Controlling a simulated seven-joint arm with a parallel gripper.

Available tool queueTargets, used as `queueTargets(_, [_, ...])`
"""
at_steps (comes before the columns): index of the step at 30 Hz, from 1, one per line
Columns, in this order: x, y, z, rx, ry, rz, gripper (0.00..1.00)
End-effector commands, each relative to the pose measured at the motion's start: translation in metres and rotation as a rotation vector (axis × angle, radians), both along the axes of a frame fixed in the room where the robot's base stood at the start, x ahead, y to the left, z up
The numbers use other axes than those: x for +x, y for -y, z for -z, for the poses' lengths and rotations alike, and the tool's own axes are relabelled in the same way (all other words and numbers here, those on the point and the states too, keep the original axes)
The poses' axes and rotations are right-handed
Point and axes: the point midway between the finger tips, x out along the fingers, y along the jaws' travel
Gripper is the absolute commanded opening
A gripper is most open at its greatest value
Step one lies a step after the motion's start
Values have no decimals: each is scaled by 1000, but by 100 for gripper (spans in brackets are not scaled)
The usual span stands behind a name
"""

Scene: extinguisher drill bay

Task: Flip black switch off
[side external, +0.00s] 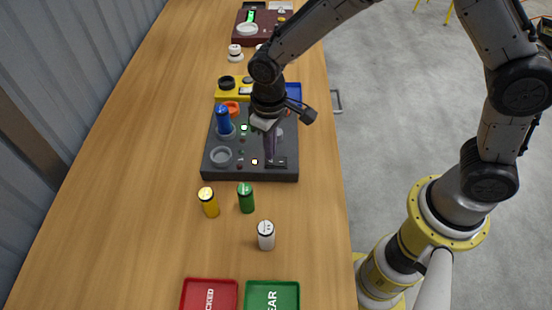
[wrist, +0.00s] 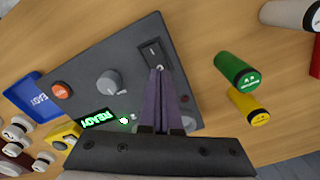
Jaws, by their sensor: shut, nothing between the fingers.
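The black rocker switch (wrist: 153,52) sits on the dark grey panel (wrist: 90,72) in the wrist view, near the panel's upper corner. In the side view the switch (side external: 277,163) is at the panel's (side external: 213,168) near right corner. My gripper (wrist: 160,70) is shut and empty, its purple fingers pointing at the switch. The fingertips are right beside the switch and cover part of its lower end; I cannot tell whether they touch it. In the side view my gripper (side external: 270,157) points down over the same corner. Which way the rocker is tipped is too small to tell.
The panel also carries a grey knob (wrist: 110,82), an orange button (wrist: 62,90), a green READY display (wrist: 97,119) and a blue cylinder (side external: 223,120). Yellow (side external: 209,202), green (side external: 246,197) and white (side external: 266,235) cylinders stand near the panel. Red (side external: 209,295) and green (side external: 272,295) trays lie at the front.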

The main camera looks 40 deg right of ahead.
Motion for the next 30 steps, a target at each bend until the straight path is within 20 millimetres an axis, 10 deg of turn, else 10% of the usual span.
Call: queueTargets(30, [0, 0, 14, 0, -1, 0, 0])
